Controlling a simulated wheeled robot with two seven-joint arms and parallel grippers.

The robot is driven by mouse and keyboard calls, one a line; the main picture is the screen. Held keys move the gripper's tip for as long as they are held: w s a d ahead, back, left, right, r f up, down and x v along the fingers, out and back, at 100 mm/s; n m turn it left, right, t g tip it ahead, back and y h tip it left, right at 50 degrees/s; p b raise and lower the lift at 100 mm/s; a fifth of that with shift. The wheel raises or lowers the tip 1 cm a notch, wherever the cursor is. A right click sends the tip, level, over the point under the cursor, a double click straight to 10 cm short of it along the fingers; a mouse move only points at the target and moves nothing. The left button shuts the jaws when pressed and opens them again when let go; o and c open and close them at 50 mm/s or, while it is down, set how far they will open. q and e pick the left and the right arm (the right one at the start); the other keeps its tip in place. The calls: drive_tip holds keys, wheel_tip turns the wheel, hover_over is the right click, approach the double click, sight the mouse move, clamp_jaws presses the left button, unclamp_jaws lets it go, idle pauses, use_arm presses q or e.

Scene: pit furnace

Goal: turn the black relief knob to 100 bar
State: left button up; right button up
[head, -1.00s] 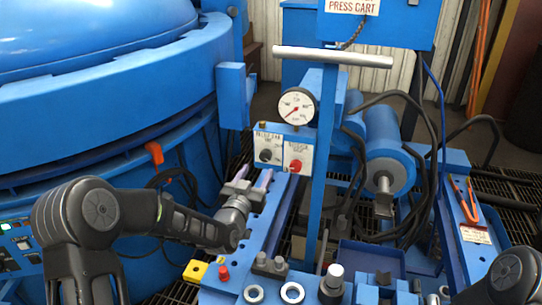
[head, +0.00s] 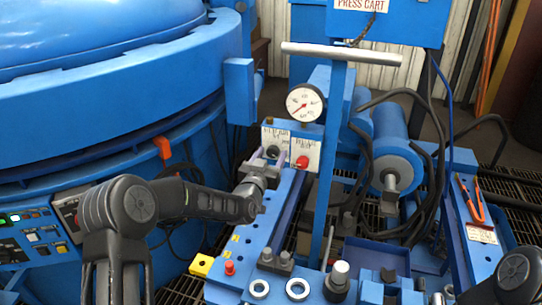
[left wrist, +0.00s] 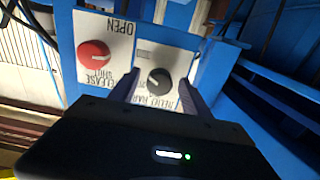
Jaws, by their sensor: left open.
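The black relief knob (head: 272,151) sits on a white label plate below the pressure gauge. It also shows in the left wrist view (left wrist: 159,80), where the picture is upside down. My left gripper (head: 267,157) is open, right in front of the knob. In the left wrist view its two fingertips (left wrist: 158,84) lie on either side of the knob, with gaps between; contact cannot be seen. In the head view the fingers hide part of the plate. The round white gauge (head: 305,103) has a red needle pointing to its lower left. My right gripper is out of view.
The red release knob (head: 302,162) is just right of the black one, on its own plate. A blue upright post (head: 329,170) with a grey crossbar stands to the right. The large blue furnace (head: 110,110) fills the left. A yellow block (head: 201,265) lies below my left arm.

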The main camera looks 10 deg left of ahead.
use_arm(q)
drive_tip(key=shift+c, duration=0.4)
clamp_jaws()
